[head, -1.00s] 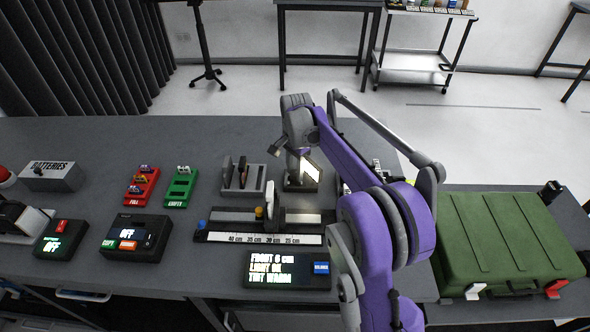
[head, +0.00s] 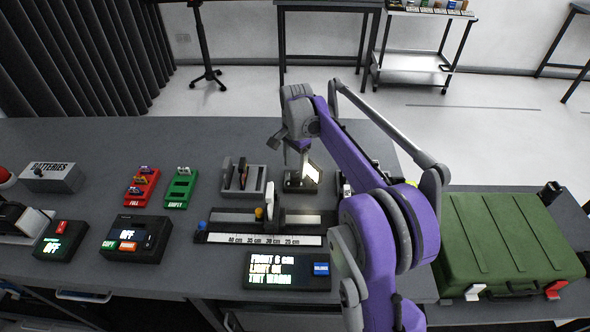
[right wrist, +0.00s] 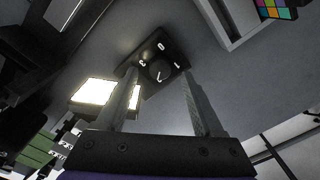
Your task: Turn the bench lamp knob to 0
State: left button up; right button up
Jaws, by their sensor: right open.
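The bench lamp's round dark knob (right wrist: 159,72) sits on a small black base with pale marks around it, in the right wrist view. Its pointer is too small to read surely. My right gripper (right wrist: 159,82) is open, with one finger to each side of the knob in the picture; I cannot tell whether either touches it. In the head view my right gripper (head: 288,143) is over the back of the bench beside the glowing lamp panel (head: 311,172), and my arm hides the knob. The lit panel also shows in the right wrist view (right wrist: 94,92). My left gripper is not in view.
A display (head: 287,271) appears to read LIGHT ON. A scale rail (head: 258,239) and a grey holder (head: 243,180) stand near the lamp. Red (head: 142,187) and green (head: 180,188) trays are farther left. A green case (head: 510,240) is at right.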

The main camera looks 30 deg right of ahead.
aim_at(296, 174)
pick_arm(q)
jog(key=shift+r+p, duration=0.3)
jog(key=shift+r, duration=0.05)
pick_arm(e)
notch_tip(296, 174, up, 8)
jog(key=shift+s, duration=0.1)
